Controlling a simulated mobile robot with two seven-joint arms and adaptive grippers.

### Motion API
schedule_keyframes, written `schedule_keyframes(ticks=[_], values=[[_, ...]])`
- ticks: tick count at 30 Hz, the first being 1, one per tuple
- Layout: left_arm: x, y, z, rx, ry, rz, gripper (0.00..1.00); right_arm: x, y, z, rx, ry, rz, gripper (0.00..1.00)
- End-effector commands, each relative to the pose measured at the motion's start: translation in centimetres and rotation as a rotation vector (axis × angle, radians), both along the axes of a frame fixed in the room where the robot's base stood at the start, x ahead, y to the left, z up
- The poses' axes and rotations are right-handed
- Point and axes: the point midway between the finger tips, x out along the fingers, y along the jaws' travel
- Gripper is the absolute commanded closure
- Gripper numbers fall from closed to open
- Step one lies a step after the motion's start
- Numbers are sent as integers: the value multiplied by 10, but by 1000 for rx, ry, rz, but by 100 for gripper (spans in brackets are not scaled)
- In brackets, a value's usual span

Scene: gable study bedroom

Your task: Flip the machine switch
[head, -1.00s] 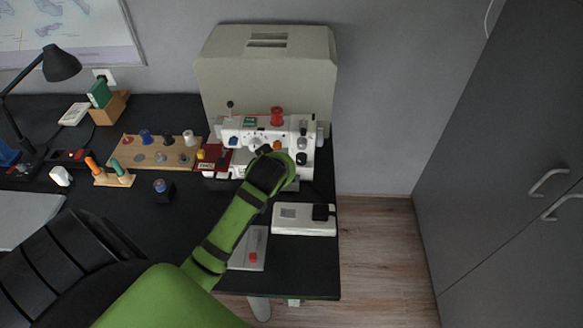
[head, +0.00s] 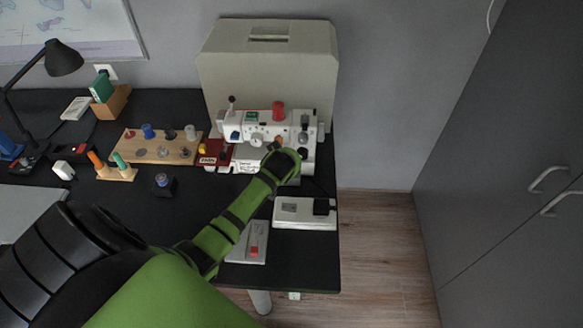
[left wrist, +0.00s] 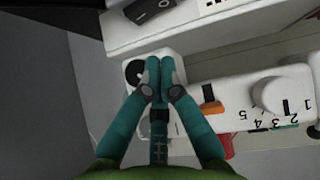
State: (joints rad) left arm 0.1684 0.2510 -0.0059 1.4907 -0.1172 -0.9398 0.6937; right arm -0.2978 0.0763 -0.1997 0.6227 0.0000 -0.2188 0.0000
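The machine is a white sewing machine (head: 244,131) with dials and coloured buttons, at the back right of the black desk. My left gripper (left wrist: 160,72) has its teal fingertips together with nothing seen between them. It is close to the machine's front at the right end, and my wrist hides the fingers in the head view. In the left wrist view a numbered white dial (left wrist: 285,95) and an orange lever (left wrist: 211,107) lie right of the fingers. A black rocker switch (left wrist: 147,9) shows on a white body above them. I cannot tell whether the fingertips touch anything. My right gripper is out of view.
A beige cover (head: 267,70) stands behind the machine. A white box with a black part (head: 305,222) and a grey plate with a red button (head: 247,243) lie in front. A wooden spool board (head: 153,153) is to the left. Grey cabinets (head: 510,150) stand right.

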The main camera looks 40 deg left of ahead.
Motion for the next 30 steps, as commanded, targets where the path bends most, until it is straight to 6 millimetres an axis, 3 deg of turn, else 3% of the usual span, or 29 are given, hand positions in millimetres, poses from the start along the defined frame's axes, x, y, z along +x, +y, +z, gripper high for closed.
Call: schedule_keyframes(ticks=[3, 7, 30], values=[[-1, -4, -19, -3, 7, -2, 100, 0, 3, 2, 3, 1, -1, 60], [-1, -5, -29, -3, 6, -2, 100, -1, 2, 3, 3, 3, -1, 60], [2, -9, -42, -2, 5, -1, 100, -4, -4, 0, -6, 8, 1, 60]])
